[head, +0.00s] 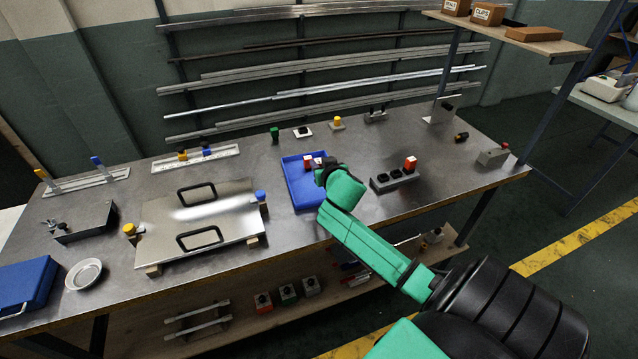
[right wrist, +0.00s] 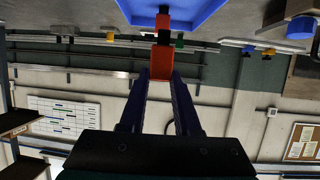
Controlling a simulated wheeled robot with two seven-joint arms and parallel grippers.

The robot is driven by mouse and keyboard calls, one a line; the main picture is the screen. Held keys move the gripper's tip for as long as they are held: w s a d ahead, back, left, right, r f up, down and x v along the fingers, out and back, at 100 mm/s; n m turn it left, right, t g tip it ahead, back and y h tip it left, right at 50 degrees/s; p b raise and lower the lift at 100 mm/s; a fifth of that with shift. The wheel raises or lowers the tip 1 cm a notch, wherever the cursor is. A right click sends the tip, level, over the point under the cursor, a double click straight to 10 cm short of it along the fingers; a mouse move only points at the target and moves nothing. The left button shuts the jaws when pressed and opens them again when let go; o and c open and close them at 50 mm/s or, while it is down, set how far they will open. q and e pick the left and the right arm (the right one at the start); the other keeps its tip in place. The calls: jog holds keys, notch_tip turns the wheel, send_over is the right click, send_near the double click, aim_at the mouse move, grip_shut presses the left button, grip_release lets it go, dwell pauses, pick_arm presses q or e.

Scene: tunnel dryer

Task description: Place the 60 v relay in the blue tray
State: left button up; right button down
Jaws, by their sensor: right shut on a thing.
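The blue tray (head: 303,199) lies on the metal bench near its middle, and part of it shows at the top of the right wrist view (right wrist: 205,12). My right gripper (head: 321,169) is over the tray's far right part. In the right wrist view its two dark fingers are shut on an orange relay (right wrist: 162,62). An orange block with a white face (head: 308,162) shows at the tray's far end, just left of the gripper. I cannot read a voltage on either one. Whether the held relay touches the tray is unclear. My left gripper is not in view.
A grey socket block (head: 394,181) with another orange relay (head: 411,163) stands right of the tray. A metal plate with black handles (head: 200,222) lies to the left. Small green (head: 275,134) and yellow (head: 337,122) parts stand behind. Bare bench lies between tray and plate.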

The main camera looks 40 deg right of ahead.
notch_tip(320, 180, down, 8)
jog(key=shift+a+f+b, duration=0.1)
jog(key=shift+b, duration=0.45)
jog(key=c, duration=0.6)
grip_release()
jog(key=shift+f, duration=0.1)
jog(key=v, duration=1.2)
